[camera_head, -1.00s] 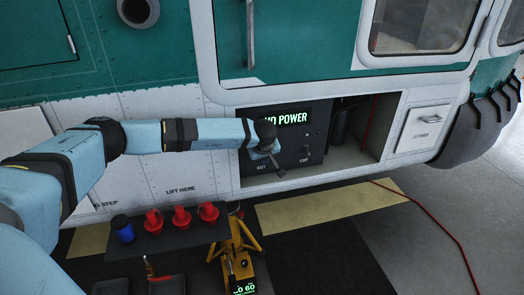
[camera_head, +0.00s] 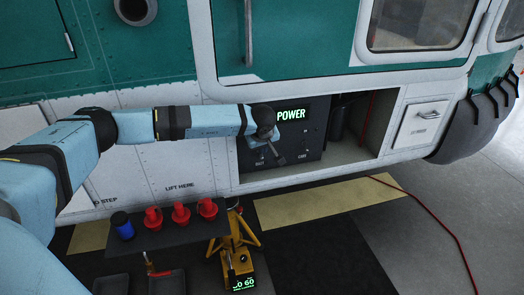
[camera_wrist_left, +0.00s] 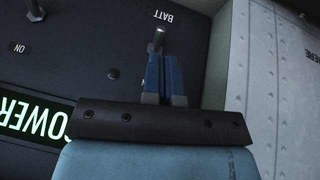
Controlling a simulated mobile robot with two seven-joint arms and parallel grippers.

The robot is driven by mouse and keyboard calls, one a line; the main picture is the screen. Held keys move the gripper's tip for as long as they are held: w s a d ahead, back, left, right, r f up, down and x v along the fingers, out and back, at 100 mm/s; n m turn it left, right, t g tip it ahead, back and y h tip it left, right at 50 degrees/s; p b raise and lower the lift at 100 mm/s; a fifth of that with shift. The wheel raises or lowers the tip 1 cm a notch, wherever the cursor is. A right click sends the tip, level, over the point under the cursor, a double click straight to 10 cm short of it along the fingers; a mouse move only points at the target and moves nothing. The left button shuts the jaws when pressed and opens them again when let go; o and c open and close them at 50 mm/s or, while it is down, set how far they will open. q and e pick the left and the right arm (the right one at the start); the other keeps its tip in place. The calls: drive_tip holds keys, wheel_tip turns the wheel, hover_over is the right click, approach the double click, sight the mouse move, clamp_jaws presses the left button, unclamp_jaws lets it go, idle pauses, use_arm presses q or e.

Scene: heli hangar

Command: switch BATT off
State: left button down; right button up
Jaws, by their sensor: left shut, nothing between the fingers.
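The dark switch panel (camera_head: 312,130) sits in an open bay low in the helicopter's side. My left gripper (camera_head: 281,161) is in front of the panel, shut and empty. In the left wrist view its blue fingers (camera_wrist_left: 161,58) are right at the toggle; whether they touch it I cannot tell. My right gripper is not in view.
The bay wall (camera_wrist_left: 231,55) is close beside the fingers. Below stand a dark tray with red plugs (camera_head: 181,213), a blue cap (camera_head: 123,226) and a yellow jack (camera_head: 235,245).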

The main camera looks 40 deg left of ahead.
use_arm(q)
drive_tip(key=v, duration=1.1)
